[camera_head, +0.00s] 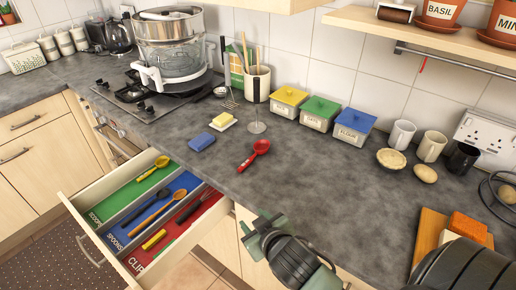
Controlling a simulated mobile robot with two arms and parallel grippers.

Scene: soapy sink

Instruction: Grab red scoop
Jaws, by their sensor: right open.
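The red scoop (261,147) lies on the grey counter near its front edge, its handle pointing toward the front left. My right gripper (262,224) is in front of the counter edge, below and apart from the scoop, with open jaws and nothing visible between them. The open drawer (100,240) at the lower left has a green section labelled SCOOPS (108,204) with a yellow scoop (155,168) in it. My left gripper is not in view.
Behind are yellow, green and blue lidded canisters (320,113). A wooden board (428,240) lies at right.

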